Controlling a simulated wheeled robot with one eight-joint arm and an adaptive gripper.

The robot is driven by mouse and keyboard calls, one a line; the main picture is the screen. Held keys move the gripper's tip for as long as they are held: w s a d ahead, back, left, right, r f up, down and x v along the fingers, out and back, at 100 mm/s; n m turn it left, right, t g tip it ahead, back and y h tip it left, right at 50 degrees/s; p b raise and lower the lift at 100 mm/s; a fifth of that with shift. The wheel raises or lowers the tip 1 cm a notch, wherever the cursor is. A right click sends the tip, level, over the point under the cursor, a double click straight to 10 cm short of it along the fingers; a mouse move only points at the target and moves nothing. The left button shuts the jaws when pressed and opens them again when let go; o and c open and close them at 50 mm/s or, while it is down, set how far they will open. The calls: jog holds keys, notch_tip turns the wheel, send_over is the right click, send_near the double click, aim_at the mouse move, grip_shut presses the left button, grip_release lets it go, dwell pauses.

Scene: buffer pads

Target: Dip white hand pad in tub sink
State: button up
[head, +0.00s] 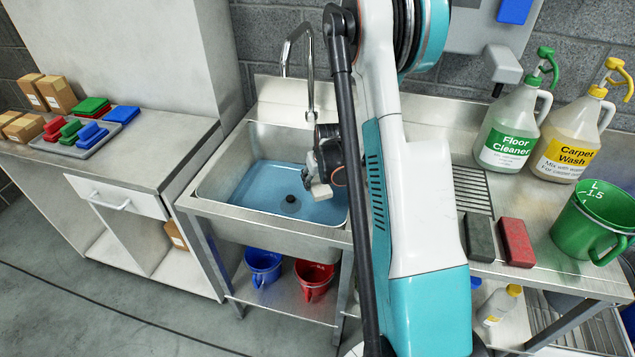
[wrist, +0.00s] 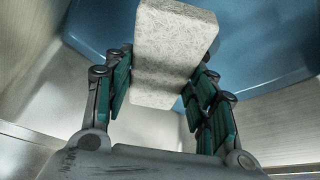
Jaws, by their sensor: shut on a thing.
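The white hand pad (wrist: 172,55) is a pale speckled block, held between the two fingers of my gripper (wrist: 165,90) in the wrist view. In the head view the pad (head: 321,192) shows small under my gripper (head: 328,178), over the right part of the tub sink (head: 220,222). Blue water (head: 270,188) fills the sink's bottom, with a dark round drain piece in it. The pad appears above the water; I cannot tell whether it touches it. My arm hides the sink's right side.
A curved faucet (head: 308,62) stands behind the sink. On the right counter are a grey pad (head: 480,237), a red pad (head: 515,242), two cleaner jugs (head: 510,133) and a green measuring jug (head: 590,225). A tray of coloured pads (head: 75,140) lies on the left counter.

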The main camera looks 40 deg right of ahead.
notch_tip(320, 180, up, 16)
jog(key=p, duration=0.8)
jog(key=shift+f, duration=0.2)
jog(key=shift+r+p, duration=0.15)
jog(key=shift+p, duration=0.15)
